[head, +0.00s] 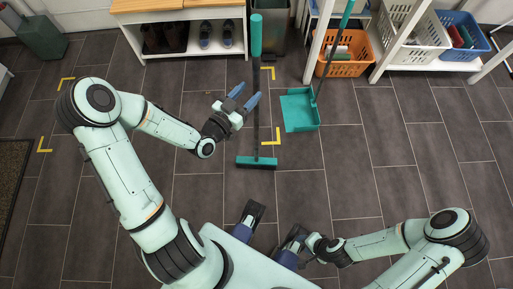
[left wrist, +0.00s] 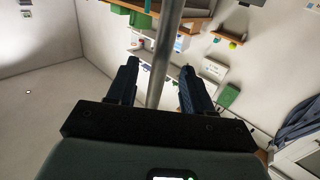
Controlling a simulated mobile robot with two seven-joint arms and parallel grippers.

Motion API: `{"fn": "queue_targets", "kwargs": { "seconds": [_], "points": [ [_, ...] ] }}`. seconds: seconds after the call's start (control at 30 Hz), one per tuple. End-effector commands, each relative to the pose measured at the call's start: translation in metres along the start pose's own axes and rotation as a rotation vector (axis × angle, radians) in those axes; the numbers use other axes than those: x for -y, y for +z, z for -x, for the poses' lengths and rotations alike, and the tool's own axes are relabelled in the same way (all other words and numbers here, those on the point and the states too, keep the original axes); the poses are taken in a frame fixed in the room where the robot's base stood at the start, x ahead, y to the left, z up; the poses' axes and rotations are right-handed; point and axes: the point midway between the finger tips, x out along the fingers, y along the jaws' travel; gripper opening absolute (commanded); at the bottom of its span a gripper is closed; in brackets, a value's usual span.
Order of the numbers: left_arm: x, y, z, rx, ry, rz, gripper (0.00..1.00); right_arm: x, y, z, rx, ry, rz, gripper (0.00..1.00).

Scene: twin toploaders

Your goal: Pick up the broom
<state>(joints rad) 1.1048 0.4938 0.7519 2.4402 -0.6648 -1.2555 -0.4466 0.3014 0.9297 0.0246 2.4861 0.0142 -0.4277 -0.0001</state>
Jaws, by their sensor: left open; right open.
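The broom stands with its teal head (head: 256,162) on the floor and its dark pole rising to a teal grip (head: 256,35). My left gripper (head: 247,96) is open at the pole, its blue-grey fingers pointing towards it. In the left wrist view, the grey pole (left wrist: 165,50) passes between the open fingers (left wrist: 158,85), with gaps on both sides. My right gripper (head: 299,238) is low in the head view, away from the broom. It is small, dark and partly hidden; it is open, with nothing visible in it.
A teal dustpan (head: 300,110) with a long handle stands right of the broom. Behind are a shoe bench (head: 178,13), a grey bin (head: 272,45) and a shelf with an orange basket (head: 347,66). Yellow marks (head: 271,140) frame part of the floor. Floor tiles at right are clear.

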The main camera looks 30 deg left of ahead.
Motion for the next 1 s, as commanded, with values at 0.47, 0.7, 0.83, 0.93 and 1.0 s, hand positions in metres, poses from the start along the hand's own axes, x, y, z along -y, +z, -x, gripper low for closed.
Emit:
{"fn": "queue_targets", "kwargs": {
  "seconds": [0.47, 0.7, 0.83, 0.93, 1.0],
  "points": [
    [0.002, 0.006, -0.05, 0.001, 0.001, 0.001, 0.51, -0.001, -0.003, -0.005, -0.009, -0.002, 0.0, 0.43],
    [0.002, 0.006, -0.05, 0.001, 0.001, 0.0, 0.25, -0.001, -0.003, -0.005, -0.008, -0.002, 0.0, 0.43],
    [0.002, 0.006, -0.049, 0.001, 0.001, 0.0, 0.0, -0.001, -0.003, -0.005, -0.008, -0.002, 0.0, 0.43],
    [0.001, 0.004, -0.05, -0.005, 0.001, -0.001, 0.0, -0.001, -0.003, -0.005, -0.008, -0.001, 0.0, 0.43],
    [0.001, 0.004, -0.05, -0.005, 0.002, -0.001, 0.0, -0.001, -0.003, -0.005, -0.008, -0.001, 0.0, 0.43]
  ]
}}
